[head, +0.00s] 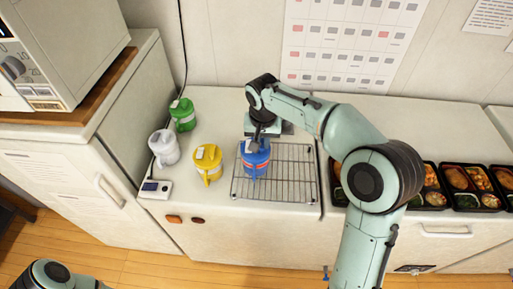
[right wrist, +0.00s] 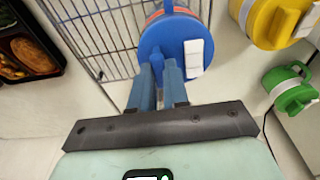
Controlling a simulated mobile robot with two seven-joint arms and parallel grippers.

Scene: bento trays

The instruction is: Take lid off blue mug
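The blue mug (head: 255,166) stands on the wire rack in the head view, with its handle toward the front. In the right wrist view its round blue lid (right wrist: 163,43) is on top, with a white tab (right wrist: 195,58) at one side and an orange-red band beyond it. My right gripper (right wrist: 160,65) is at the lid, its two blue fingers close together with a narrow gap. The fingertips overlap the lid's near part, and I cannot tell whether they pinch it. My arm partly covers the mug in the head view. My left gripper is out of view.
A yellow mug (head: 208,164), a white mug (head: 164,147) and a green mug (head: 182,114) stand left of the wire rack (head: 290,178). A small scale (head: 155,189) lies at the front left. Bento trays (head: 433,199) fill the right counter. A microwave (head: 62,50) stands at the left.

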